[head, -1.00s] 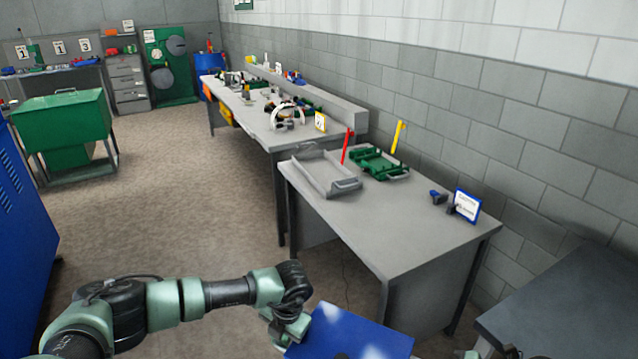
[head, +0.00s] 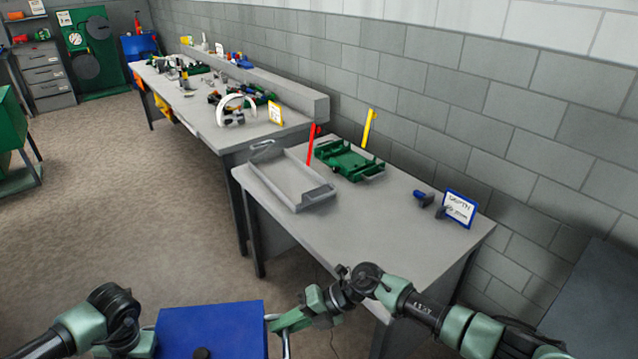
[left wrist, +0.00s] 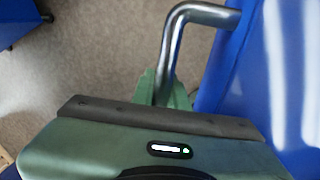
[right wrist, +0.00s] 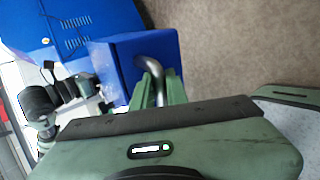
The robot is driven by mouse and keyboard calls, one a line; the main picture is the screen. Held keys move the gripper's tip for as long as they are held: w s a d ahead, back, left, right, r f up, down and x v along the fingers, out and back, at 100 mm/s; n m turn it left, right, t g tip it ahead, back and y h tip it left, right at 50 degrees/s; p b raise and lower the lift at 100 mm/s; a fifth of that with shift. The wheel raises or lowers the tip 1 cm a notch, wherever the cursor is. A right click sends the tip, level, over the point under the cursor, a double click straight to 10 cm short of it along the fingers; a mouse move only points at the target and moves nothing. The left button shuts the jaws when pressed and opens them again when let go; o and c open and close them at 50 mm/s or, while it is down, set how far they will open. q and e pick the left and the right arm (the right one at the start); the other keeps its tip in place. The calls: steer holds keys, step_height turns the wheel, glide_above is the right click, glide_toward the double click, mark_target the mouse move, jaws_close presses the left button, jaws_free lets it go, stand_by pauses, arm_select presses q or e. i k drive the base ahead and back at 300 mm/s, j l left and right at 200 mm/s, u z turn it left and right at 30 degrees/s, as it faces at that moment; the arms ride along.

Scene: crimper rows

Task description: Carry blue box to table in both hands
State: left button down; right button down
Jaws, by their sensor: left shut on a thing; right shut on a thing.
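The blue box (head: 212,328) is at the bottom of the head view, held off the floor in front of me between my two arms. My left gripper (left wrist: 165,92) is shut on a bent metal handle on one side of the box, whose blue wall (left wrist: 232,75) shows in the left wrist view. My right gripper (right wrist: 152,88) is shut on the handle at the other side, and the box (right wrist: 132,55) shows beyond it. In the head view the right gripper (head: 288,322) is right of the box. The near grey table (head: 375,230) stands ahead, apart from the box.
A grey tray (head: 290,180), a green fixture (head: 348,160), red and yellow upright pieces, and a blue-framed sign (head: 460,208) stand on the near table. Its front right area is bare. A longer bench (head: 200,105) continues behind. Open floor (head: 130,210) lies to the left.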

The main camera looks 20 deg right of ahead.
mark_target(376, 238)
steer(key=i+j+z, duration=0.1)
steer(key=i+z, duration=0.3)
steer(key=i+j+z, duration=0.25)
steer(key=i+z, duration=0.15)
steer(key=i+j+z, duration=0.1)
steer(key=i+z, duration=0.15)
steer(key=z, duration=0.15)
steer(key=i+j+z, duration=0.2)
steer(key=z, duration=0.2)
steer(key=i+j+z, duration=0.25)
steer(key=z, duration=0.15)
